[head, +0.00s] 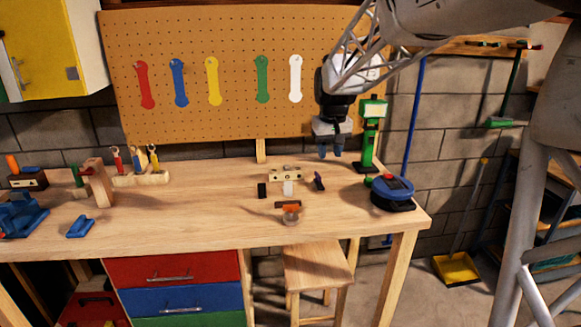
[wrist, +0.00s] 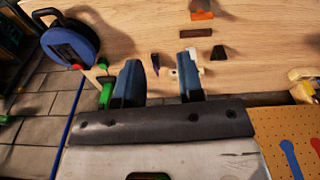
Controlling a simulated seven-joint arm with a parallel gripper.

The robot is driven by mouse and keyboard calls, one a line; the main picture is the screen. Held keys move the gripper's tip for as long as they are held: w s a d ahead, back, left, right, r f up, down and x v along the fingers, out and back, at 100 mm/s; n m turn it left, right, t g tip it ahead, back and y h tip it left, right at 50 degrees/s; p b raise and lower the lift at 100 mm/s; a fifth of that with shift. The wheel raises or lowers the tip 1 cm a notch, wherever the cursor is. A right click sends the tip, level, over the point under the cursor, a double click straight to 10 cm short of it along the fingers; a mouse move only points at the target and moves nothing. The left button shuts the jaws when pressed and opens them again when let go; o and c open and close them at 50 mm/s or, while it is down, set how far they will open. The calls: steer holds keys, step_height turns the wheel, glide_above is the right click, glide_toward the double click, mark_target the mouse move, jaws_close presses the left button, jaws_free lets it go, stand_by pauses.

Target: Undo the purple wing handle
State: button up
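The purple wing handle (head: 319,181) is a small dark purple piece at the right end of a light wooden block (head: 286,174) on the workbench. In the wrist view the purple handle (wrist: 155,64) shows as a thin sliver between my fingers. My gripper (head: 330,154) hangs above the back right of the bench, above and behind the handle, apart from it. Its two blue fingers (wrist: 160,62) are spread with nothing between them. In the wrist view a finger hides much of the block. The handle's exact turn is too small to tell.
Near the block are a white piece (head: 288,188), a black piece (head: 262,190) and an orange-topped piece (head: 291,207). A green stand (head: 367,140) is close right of my gripper. A blue round device (head: 393,194) sits at the right edge.

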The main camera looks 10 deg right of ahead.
steer(key=w+d+f, duration=0.1)
steer(key=w+f, duration=0.2)
steer(key=w, duration=0.5)
steer(key=w+d+f, duration=0.1)
steer(key=w+f, duration=0.2)
steer(key=w, duration=0.5)
steer(key=g, duration=0.1)
glide_above(318, 174)
steer(key=shift+n, duration=0.4)
step_height(318, 174, down, 10)
steer(key=shift+s+r, duration=0.15)
steer(key=shift+r, duration=0.05)
steer(key=shift+w+f, duration=0.2)
steer(key=shift+f, duration=0.05)
steer(key=shift+f, duration=0.1)
steer(key=shift+f, duration=3.8)
jaws_close()
